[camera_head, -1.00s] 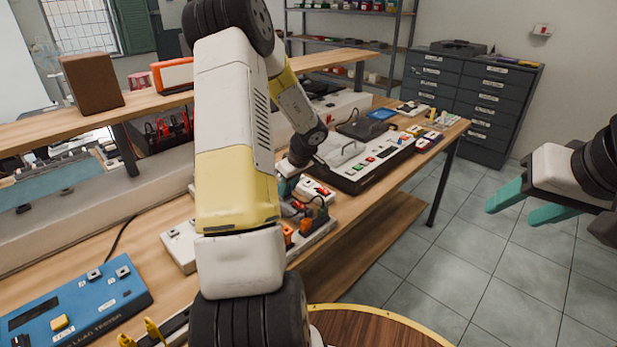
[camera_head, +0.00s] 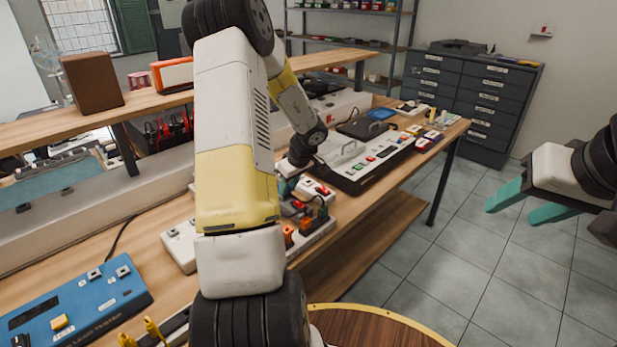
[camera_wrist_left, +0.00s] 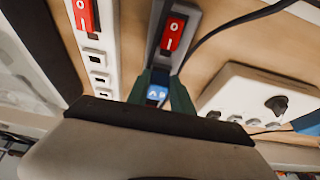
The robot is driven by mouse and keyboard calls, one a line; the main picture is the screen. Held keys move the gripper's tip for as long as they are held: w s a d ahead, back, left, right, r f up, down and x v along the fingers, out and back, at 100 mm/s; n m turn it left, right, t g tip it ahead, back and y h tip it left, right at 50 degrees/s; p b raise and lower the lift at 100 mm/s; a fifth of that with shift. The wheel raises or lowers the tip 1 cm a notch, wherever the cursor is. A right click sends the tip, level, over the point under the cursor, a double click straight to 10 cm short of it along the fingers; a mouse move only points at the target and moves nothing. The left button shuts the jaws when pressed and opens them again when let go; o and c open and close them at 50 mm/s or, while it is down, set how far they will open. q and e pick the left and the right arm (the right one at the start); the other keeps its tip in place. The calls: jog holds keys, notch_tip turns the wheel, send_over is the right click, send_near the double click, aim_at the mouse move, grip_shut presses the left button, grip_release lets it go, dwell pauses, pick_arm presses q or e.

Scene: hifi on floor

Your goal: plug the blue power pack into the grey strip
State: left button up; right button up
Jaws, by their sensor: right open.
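In the left wrist view a blue power pack (camera_wrist_left: 157,92) sits between the dark green fingers of my left gripper (camera_wrist_left: 160,86), which flank it closely on both sides. A grey strip (camera_wrist_left: 184,10) with a red rocker switch lies just beyond the fingertips, in line with the pack. Whether the pack touches the strip or its plug is in a socket is hidden. In the head view my left gripper (camera_head: 287,186) is low over the bench among the strips, mostly hidden by my arm. My right gripper (camera_head: 512,212) is open and empty, over the floor at the right.
A white strip (camera_wrist_left: 97,62) with a red switch lies beside the grey one. A white box with a dark knob (camera_wrist_left: 240,98) and a black cable are close by. Orange plugs (camera_head: 305,227), a blue tester (camera_head: 75,305) and a switch panel (camera_head: 365,160) also occupy the bench.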

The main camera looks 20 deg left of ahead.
pick_arm(q)
jog(key=o, duration=0.4)
jog(key=shift+o, duration=0.2)
jog(key=w+a+r+v, duration=0.1)
jog(key=a+v, duration=0.1)
jog(key=v, duration=1.1)
jog(key=shift+d+r, duration=0.1)
dwell(0.5)
